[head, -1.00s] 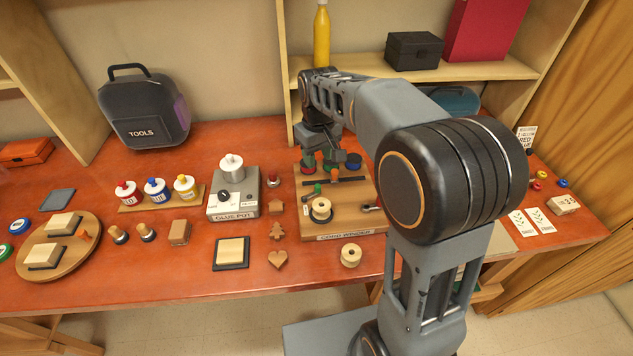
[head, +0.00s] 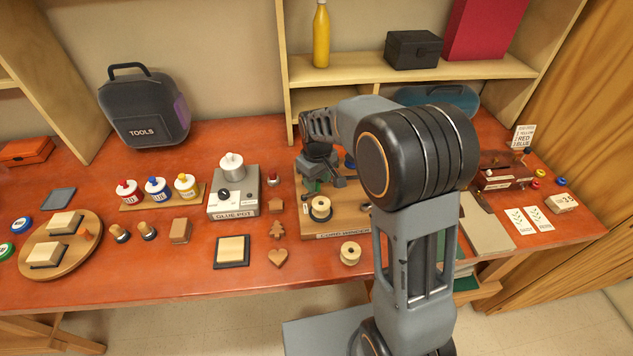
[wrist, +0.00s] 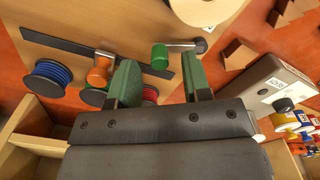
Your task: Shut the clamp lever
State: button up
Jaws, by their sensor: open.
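The cord winder board (head: 345,222) lies on the bench. In the wrist view a green-handled metal lever (wrist: 160,56) stands on it beside the pale spool (wrist: 207,8); I take this for the clamp lever. An orange knob (wrist: 99,74) on a metal stem sits at the black bar (wrist: 55,44). My gripper (wrist: 160,68) is open, with green fingers on either side of the green handle in this view; contact cannot be told. In the head view my gripper (head: 320,180) is low over the board and hides most of the lever.
A blue spool (wrist: 48,78) and a partly hidden red one stand on the board. The glue pot (head: 234,204) is left of the board. A loose pale spool (head: 350,253) lies in front. The shelf unit (head: 400,80) rises behind.

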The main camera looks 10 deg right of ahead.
jog(key=shift+f, duration=0.7)
grip_shut()
